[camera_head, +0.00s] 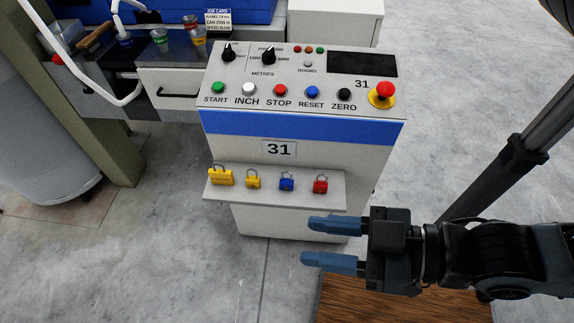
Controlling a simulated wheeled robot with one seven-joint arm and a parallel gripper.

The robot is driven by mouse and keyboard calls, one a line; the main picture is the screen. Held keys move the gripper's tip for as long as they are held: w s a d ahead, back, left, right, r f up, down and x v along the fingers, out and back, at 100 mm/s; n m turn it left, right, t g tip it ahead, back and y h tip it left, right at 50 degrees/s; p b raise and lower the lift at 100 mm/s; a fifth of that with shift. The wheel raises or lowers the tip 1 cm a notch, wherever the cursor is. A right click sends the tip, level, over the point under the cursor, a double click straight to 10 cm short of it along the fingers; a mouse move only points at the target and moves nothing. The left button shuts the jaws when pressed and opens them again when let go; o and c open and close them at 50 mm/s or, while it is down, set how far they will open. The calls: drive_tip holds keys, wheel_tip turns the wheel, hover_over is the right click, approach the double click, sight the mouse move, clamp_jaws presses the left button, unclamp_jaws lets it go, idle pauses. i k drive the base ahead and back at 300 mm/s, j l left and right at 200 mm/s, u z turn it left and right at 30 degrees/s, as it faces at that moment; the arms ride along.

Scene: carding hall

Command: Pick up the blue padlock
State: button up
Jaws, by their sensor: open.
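The blue padlock (287,185) sits on a narrow white shelf (218,194) on the front of the control console. It stands between a yellow padlock (253,182) on its left and a red padlock (320,187) on its right. A larger yellow padlock (221,178) is at the shelf's left end. My gripper (320,243) is open and empty, with its two blue fingers pointing left. In the picture it is below and to the right of the blue padlock, apart from it.
The console (280,125) has buttons, knobs and a red emergency stop (385,91) on its sloped top. A green-grey post (95,110) and a grey can (40,160) stand at left. A brown wooden surface (400,307) lies below my arm. The concrete floor at lower left is clear.

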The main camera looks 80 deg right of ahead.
sight(287, 184)
drive_tip(key=j+z, duration=0.1)
drive_tip(key=z, duration=0.8)
drive_tip(key=j+z, duration=0.15)
drive_tip(key=z, duration=0.8)
drive_tip(key=k+j+z, duration=0.25)
drive_tip(key=z, duration=0.15)
drive_tip(key=k+j+z, duration=0.25)
drive_tip(key=z, duration=0.15)
drive_tip(key=k+j+z, duration=0.1)
drive_tip(key=k+z, duration=0.3)
drive_tip(key=k+j+z, duration=0.1)
drive_tip(key=k+j, duration=0.3)
drive_tip(key=j, duration=0.15)
